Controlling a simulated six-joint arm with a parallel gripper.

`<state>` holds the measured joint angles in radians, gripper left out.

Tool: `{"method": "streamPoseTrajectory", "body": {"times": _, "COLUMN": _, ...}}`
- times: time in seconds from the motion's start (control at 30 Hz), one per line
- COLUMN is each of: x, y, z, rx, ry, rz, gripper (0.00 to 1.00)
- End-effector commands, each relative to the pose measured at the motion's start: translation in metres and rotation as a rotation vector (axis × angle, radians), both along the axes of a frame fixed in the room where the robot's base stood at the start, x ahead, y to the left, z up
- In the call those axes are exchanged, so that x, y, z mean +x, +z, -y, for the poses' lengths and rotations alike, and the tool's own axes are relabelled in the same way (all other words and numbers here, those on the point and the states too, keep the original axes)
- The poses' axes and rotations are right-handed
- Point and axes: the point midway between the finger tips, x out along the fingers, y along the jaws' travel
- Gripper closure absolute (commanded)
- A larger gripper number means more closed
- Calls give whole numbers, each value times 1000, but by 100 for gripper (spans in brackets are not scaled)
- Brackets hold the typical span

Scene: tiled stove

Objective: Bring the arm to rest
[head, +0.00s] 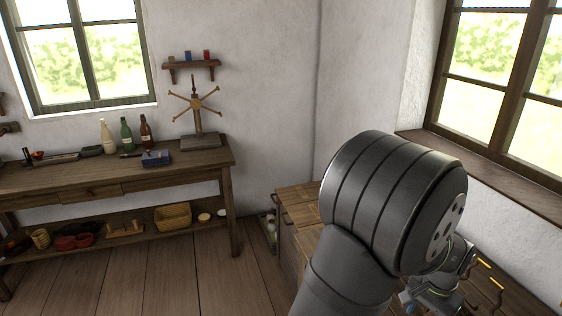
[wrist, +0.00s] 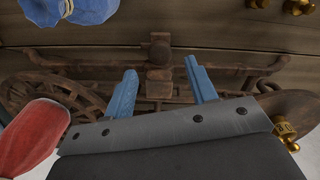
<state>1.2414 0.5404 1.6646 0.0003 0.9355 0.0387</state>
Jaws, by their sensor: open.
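My gripper (wrist: 160,66) shows in the wrist view with its two blue fingers apart and nothing between them. Behind the fingers is a wooden plank front with a rusty iron bar (wrist: 235,66) across it. I cannot tell how far the fingertips are from it. In the head view my dark arm fills the lower right, over a wooden chest or bench (head: 297,196). The arm's bulk hides much of the wrist, and the fingers cannot be made out clearly there.
In the wrist view, a blue cloth bundle (wrist: 92,10) is upper left, a red object (wrist: 35,132) lower left, and brass knobs (wrist: 298,6) upper right. A workbench (head: 95,178) with bottles stands left in the head view. The floor (head: 160,270) before it is clear.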

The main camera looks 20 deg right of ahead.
Motion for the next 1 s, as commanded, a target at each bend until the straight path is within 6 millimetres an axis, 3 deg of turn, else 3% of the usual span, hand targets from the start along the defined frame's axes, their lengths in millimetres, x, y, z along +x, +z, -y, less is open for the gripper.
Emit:
{"method": "streamPoseTrajectory", "body": {"times": 0.2, "x": 0, "y": 45, "z": 1, "rx": -4, "ry": -1, "rz": 1, "gripper": 48}}
{"method": "streamPoseTrajectory", "body": {"times": 0.43, "x": 0, "y": 77, "z": 0, "rx": 0, "ry": -2, "rz": 0, "gripper": 48}}
{"method": "streamPoseTrajectory", "body": {"times": 0.6, "x": 0, "y": 87, "z": 0, "rx": 0, "ry": -2, "rz": 0, "gripper": 48}}
{"method": "streamPoseTrajectory", "body": {"times": 0.9, "x": 0, "y": 89, "z": 0, "rx": 1, "ry": -2, "rz": 0, "gripper": 48}}
{"method": "streamPoseTrajectory", "body": {"times": 1.0, "x": 0, "y": 89, "z": 0, "rx": 1, "ry": -2, "rz": 0, "gripper": 28}}
